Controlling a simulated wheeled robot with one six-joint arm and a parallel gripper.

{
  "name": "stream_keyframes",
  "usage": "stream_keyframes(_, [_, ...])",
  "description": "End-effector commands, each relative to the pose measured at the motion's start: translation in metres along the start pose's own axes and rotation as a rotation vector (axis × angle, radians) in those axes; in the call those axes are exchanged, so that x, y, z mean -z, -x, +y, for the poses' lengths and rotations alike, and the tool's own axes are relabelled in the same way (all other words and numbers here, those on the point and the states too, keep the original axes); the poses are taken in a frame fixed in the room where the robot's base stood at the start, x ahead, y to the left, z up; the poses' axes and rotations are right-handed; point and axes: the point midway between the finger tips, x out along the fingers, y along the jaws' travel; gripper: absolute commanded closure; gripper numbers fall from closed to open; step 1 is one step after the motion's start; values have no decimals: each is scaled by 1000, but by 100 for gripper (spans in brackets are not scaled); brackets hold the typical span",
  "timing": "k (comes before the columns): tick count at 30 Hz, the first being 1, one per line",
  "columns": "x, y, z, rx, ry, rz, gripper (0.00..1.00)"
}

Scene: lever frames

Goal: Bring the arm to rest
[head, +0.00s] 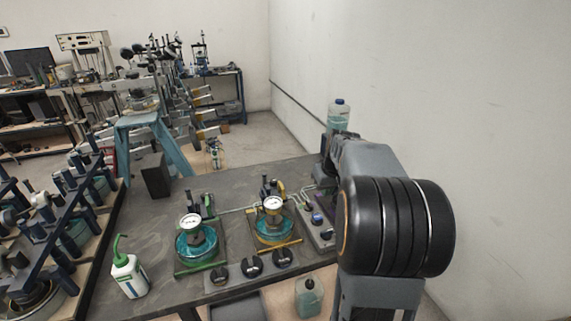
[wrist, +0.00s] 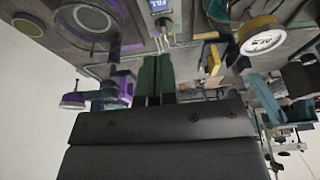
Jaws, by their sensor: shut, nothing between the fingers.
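My arm (head: 395,225) stands in the right part of the head view, its large black joint near the camera and its grey link reaching back over the right end of the bench (head: 150,215). My gripper (wrist: 158,62) shows in the wrist view as two green fingers side by side, shut and empty, in front of its dark body. The fingers point toward the bench equipment, close to a small panel with a blue label (wrist: 161,5). I cannot tell whether they touch anything. In the head view the gripper is hidden behind my arm.
Two teal units with dial gauges (head: 191,221) (head: 272,204) stand on the bench. A control panel (head: 316,222) lies right of them, close to my arm. A clear bottle (head: 338,115) stands behind my arm; a white bottle (head: 128,272) stands at left. A bare wall rises at right.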

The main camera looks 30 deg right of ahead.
Motion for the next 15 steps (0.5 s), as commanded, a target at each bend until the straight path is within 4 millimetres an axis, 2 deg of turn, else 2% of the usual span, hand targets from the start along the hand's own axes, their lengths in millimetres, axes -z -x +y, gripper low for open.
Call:
stream_keyframes(7, [0, 0, 0, -2, -46, 1, 100])
stream_keyframes(8, [-2, -2, 0, -3, -70, -6, 100])
stream_keyframes(10, [-22, -14, -4, -1, -144, -53, 100])
stream_keyframes(11, [-31, -15, -10, -4, -169, -67, 100])
stream_keyframes(15, [-71, -4, -62, -14, -199, -90, 100])
